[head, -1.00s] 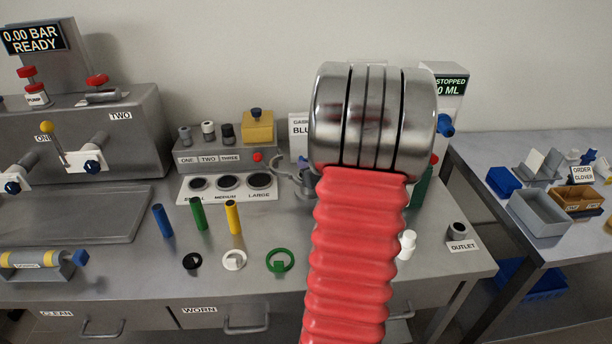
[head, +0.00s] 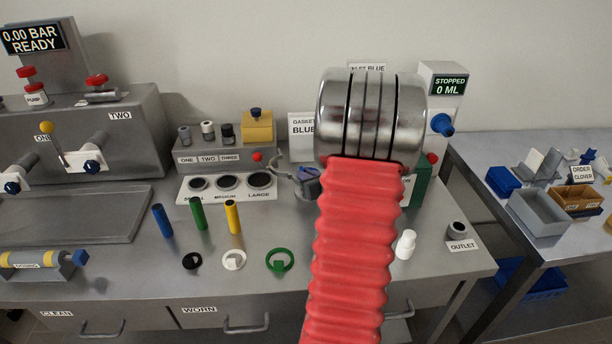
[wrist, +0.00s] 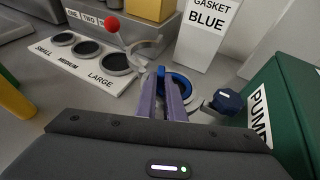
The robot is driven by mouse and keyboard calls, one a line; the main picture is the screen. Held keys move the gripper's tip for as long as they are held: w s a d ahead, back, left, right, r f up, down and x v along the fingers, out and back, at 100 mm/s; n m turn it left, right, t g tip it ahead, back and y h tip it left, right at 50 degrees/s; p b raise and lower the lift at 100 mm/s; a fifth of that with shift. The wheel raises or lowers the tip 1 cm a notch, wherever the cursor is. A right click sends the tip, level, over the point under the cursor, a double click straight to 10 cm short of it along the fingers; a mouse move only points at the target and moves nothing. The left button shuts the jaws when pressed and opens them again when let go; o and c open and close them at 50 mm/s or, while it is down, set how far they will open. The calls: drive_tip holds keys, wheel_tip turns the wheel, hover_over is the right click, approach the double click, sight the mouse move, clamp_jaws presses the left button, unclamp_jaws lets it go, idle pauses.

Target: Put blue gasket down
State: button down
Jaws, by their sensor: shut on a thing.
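The blue gasket (wrist: 184,83) is a ring that shows in the wrist view just beyond my fingertips, partly hidden by them. My gripper (wrist: 163,80) is shut on it. The gasket is over or at a round grey metal fitting, whose open curved clamp arm (wrist: 150,47) has a red ball at its end. I cannot tell whether the gasket touches the fitting. A sign reading "GASKET BLUE" (wrist: 209,20) stands behind.
A blue knob (wrist: 228,100) and a green pump box (wrist: 285,105) are close on the right. A plate with small, medium and large round seats (wrist: 90,55) lies left. Black, white and green rings (head: 280,260) lie in front.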

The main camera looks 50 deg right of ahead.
drive_tip(key=shift+f, duration=0.3)
drive_tip(key=shift+s+a+f, duration=0.1)
drive_tip(key=shift+f, duration=0.25)
drive_tip(key=c, duration=2)
unclamp_jaws()
drive_tip(key=shift+a+f, duration=0.1)
drive_tip(key=shift+o, duration=0.7)
drive_tip(key=shift+a, duration=0.1)
drive_tip(key=shift+r, duration=0.65)
drive_tip(key=v, duration=1.1)
drive_tip(key=shift+s+r, duration=0.25)
drive_tip(key=shift+r, duration=0.25)
